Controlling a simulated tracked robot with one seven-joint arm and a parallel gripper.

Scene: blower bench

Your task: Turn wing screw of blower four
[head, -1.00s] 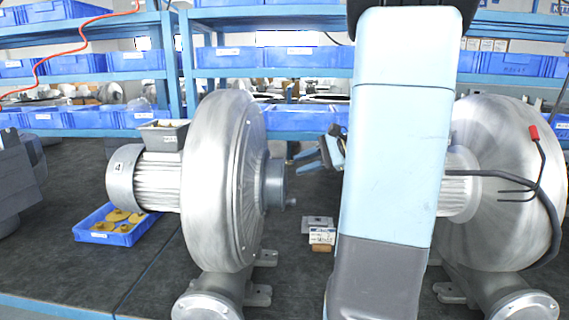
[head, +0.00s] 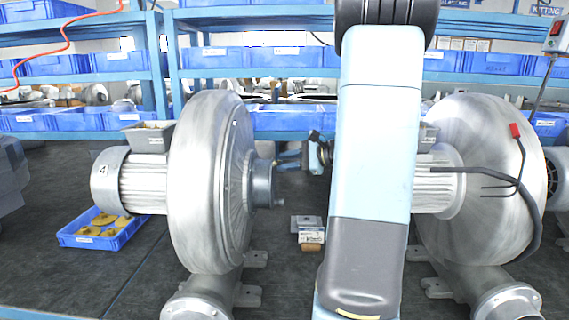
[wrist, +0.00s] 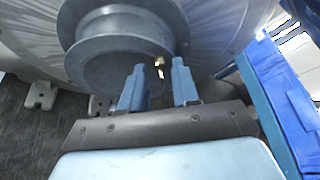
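Blower four (head: 211,180) is the silver blower at the left, with a "4" label on its motor. Its inlet stub (head: 262,183) faces right. A small wing screw (head: 280,203) sticks out at the stub's lower right edge. In the wrist view the wing screw (wrist: 160,66) is a small shiny piece at the stub rim (wrist: 120,62). My gripper (head: 280,157) is right of the stub, partly hidden behind my arm. In the wrist view my gripper (wrist: 159,68) has two blue fingers apart, with the screw seen between their tips. Contact cannot be told.
A second blower (head: 482,180) with a black cable stands at the right. A blue tray (head: 103,228) of yellow parts lies below blower four's motor. A small labelled box (head: 311,236) sits between the blowers. Blue shelving (head: 250,85) with bins runs behind.

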